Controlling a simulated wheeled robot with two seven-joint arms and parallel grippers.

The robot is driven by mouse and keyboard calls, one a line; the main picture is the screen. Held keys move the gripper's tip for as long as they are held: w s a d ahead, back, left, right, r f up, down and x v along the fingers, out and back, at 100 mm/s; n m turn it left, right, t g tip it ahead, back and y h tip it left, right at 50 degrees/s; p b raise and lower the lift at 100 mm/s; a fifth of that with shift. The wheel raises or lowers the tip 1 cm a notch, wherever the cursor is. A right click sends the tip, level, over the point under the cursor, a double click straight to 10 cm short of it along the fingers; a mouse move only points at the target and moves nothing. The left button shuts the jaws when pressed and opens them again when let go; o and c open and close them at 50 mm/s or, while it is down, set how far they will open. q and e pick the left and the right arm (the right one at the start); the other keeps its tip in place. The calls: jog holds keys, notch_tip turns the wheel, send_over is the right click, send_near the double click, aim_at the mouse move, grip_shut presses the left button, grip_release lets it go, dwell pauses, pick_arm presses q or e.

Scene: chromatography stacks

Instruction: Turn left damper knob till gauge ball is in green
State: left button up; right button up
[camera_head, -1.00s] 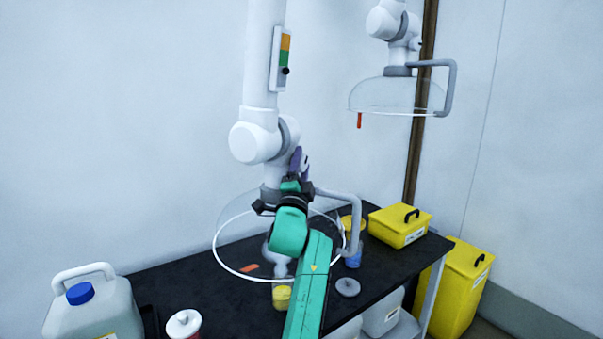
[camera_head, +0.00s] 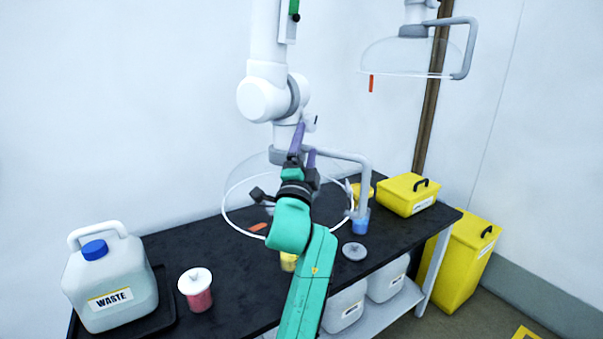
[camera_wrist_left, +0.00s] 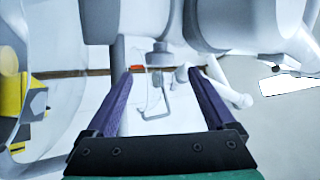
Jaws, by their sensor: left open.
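The left white extraction arm (camera_head: 264,98) hangs over the bench and ends in a clear hood (camera_head: 243,205) with a grey handle. Its gauge (camera_head: 292,12) is cut off by the top edge of the head view. The black ball (camera_head: 296,17) sits low on the gauge, at or just below the green strip. My left gripper (camera_head: 305,145) is open beside the arm's lower joint, its purple fingers pointing up. They also show in the wrist view (camera_wrist_left: 159,76), with no object clearly gripped. A small dark part (camera_head: 314,121) near the fingertips may be the knob; I cannot tell.
A second arm's hood (camera_head: 408,57) hangs at upper right. The black bench (camera_head: 225,268) holds a waste jug (camera_head: 110,280), a red jar (camera_head: 197,292), a blue cup (camera_head: 361,221) and a yellow box (camera_head: 409,197). A yellow bin (camera_head: 463,260) stands at right.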

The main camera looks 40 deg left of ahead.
pick_arm(q)
jog(key=b+v, duration=0.1)
jog(key=v, duration=0.5)
jog(key=shift+s+b, duration=0.25)
jog(key=shift+b, duration=0.1)
jog(key=shift+d+f, duration=0.15)
